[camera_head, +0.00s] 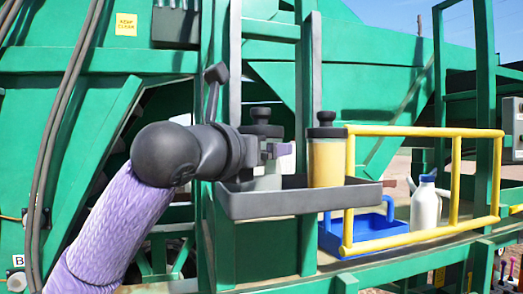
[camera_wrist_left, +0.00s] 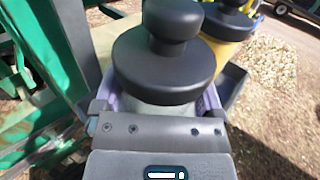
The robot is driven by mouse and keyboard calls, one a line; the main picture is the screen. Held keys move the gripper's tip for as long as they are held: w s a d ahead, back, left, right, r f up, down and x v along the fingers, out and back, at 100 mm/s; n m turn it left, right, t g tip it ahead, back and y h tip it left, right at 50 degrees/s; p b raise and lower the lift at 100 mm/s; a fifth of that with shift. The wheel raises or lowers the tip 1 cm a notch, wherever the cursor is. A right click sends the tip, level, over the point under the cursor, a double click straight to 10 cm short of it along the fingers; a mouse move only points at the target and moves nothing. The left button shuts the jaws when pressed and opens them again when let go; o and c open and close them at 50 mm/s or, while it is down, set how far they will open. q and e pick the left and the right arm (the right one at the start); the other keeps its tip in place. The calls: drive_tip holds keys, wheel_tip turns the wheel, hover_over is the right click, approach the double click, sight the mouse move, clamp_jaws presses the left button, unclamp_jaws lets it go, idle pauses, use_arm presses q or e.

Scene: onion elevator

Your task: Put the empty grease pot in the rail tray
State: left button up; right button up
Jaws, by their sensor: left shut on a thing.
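The empty grease pot has a black knobbed lid (camera_head: 262,130) and a pale, clear body (camera_head: 268,183). My left gripper (camera_head: 277,151) is shut around it; the wrist view shows the lid (camera_wrist_left: 165,65) between the fingers. The pot is upright at the left end of a dark grey tray (camera_head: 300,204). The tray's front wall hides its base, so I cannot tell whether it touches the tray floor. A blue tray (camera_head: 372,241) sits lower right behind the yellow rail (camera_head: 425,131). My right gripper is not in view.
A yellow-filled pot (camera_head: 327,160) with a black lid stands beside the empty one in the grey tray. A white bottle with a blue cap (camera_head: 425,208) stands right of the blue tray. A green upright (camera_head: 305,90) rises close behind the pots.

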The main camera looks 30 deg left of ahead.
use_arm(q)
drive_tip(key=o, duration=1.2)
drive_tip(key=shift+c, duration=0.2)
drive_tip(key=shift+a, duration=0.1)
drive_tip(key=shift+r, duration=0.1)
drive_tip(key=s+b, duration=0.2)
drive_tip(key=s, duration=1)
drive_tip(key=shift+b, duration=0.4)
